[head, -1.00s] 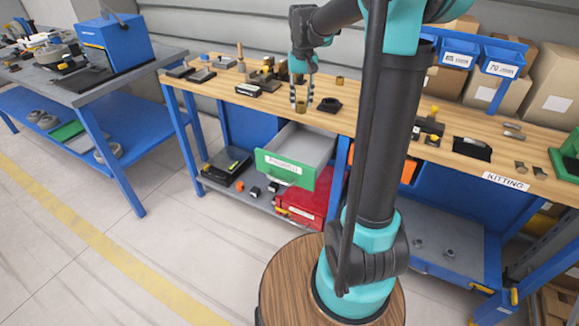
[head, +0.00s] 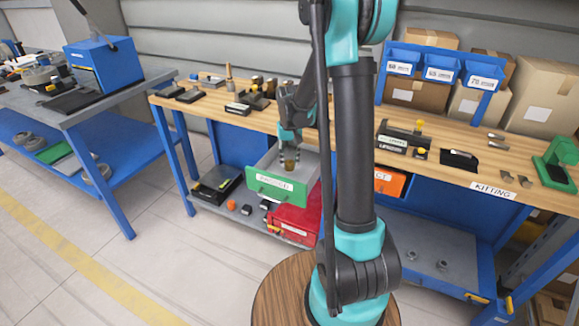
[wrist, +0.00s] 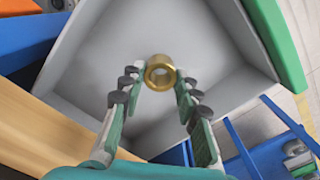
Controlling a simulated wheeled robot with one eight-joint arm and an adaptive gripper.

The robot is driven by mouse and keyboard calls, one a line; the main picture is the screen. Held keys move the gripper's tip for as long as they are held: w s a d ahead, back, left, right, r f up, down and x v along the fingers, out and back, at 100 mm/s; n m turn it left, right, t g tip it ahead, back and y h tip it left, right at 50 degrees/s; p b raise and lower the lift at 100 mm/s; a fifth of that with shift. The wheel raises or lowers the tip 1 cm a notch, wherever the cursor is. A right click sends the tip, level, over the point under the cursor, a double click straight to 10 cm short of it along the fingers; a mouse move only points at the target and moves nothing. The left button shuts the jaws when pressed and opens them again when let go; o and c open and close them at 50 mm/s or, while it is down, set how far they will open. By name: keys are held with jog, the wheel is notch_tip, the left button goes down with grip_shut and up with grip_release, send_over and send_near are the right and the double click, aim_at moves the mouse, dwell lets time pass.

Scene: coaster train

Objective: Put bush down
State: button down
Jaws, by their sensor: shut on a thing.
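The bush is a short brass ring with a hole through it, seen in the wrist view (wrist: 160,72) between the tips of my gripper (wrist: 155,90). The gripper is shut on it. Below it is the grey inside of an open drawer (wrist: 105,40) with a green front. In the head view the drawer's green front (head: 270,187) carries a label, and my gripper (head: 289,162) points down over the drawer's opening with the bush at its tips. The drawer looks empty in the wrist view. I cannot tell how high the bush is above the drawer floor.
The wooden bench top (head: 345,125) holds several dark fixtures behind and beside the drawer. A red case (head: 292,222) is on the shelf below. Blue bins (head: 440,68) stand at the back right. The drawer's walls rise around the gripper.

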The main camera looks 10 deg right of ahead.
aim_at(290, 175)
jog(key=shift+f, duration=1.5)
jog(key=shift+f, duration=0.1)
jog(key=c, duration=1.1)
grip_release()
notch_tip(290, 175, up, 11)
jog(key=s+d+f+t, duration=0.1)
jog(key=s+f, duration=0.1)
jog(key=s, duration=0.6)
jog(key=s+d+f+t, duration=0.1)
jog(key=s+f, duration=0.1)
jog(key=s, duration=0.6)
jog(key=s+d+f+t, duration=0.1)
jog(key=s+f+t, duration=0.1)
jog(key=s, duration=0.6)
jog(key=shift+s+d, duration=0.15)
jog(key=shift+d, duration=0.2)
jog(key=shift+r, duration=0.1)
